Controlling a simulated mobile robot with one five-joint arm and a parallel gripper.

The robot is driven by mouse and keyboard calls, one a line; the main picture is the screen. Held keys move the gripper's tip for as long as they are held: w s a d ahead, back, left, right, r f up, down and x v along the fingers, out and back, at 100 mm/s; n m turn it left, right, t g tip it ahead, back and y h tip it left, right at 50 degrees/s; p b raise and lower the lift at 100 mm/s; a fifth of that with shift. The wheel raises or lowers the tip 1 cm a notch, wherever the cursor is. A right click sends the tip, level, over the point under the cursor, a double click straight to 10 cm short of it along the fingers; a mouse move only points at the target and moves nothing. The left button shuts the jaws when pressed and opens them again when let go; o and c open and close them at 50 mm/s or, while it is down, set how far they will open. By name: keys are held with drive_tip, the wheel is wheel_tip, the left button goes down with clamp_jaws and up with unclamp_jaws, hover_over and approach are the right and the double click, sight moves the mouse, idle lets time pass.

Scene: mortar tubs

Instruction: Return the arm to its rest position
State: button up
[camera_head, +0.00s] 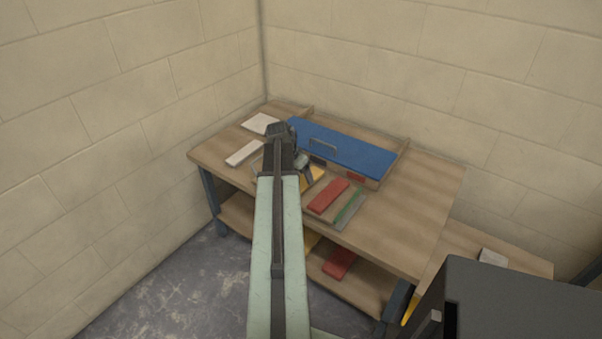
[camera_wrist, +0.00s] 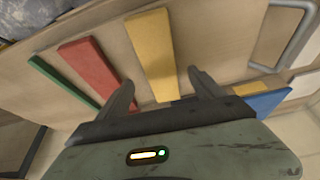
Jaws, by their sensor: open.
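My arm reaches out from the bottom of the head view over a wooden workbench (camera_head: 425,215). My gripper (camera_wrist: 160,88) shows in the wrist view with its two dark fingers spread apart and nothing between them that they hold. A yellow block (camera_wrist: 152,50) lies beyond and between the fingertips, apart from them as far as I can see. A red block (camera_wrist: 88,68) and a green strip (camera_wrist: 62,80) lie to its left. In the head view the gripper end is over the bench's front left part and partly hides the yellow piece.
A blue-lidded box (camera_head: 345,145) stands at the back of the bench. White pieces (camera_head: 245,152) lie at the left. The red block (camera_head: 328,196) and green strip (camera_head: 349,205) lie in front. A lower shelf holds another red piece (camera_head: 339,263). Block walls close in behind and left.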

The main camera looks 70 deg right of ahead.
drive_tip(key=p+v, duration=0.2)
drive_tip(key=v, duration=0.1)
drive_tip(key=shift+a+r, duration=0.1)
drive_tip(key=shift+r, duration=0.2)
drive_tip(key=shift+f, duration=0.1)
drive_tip(key=shift+w, duration=0.1)
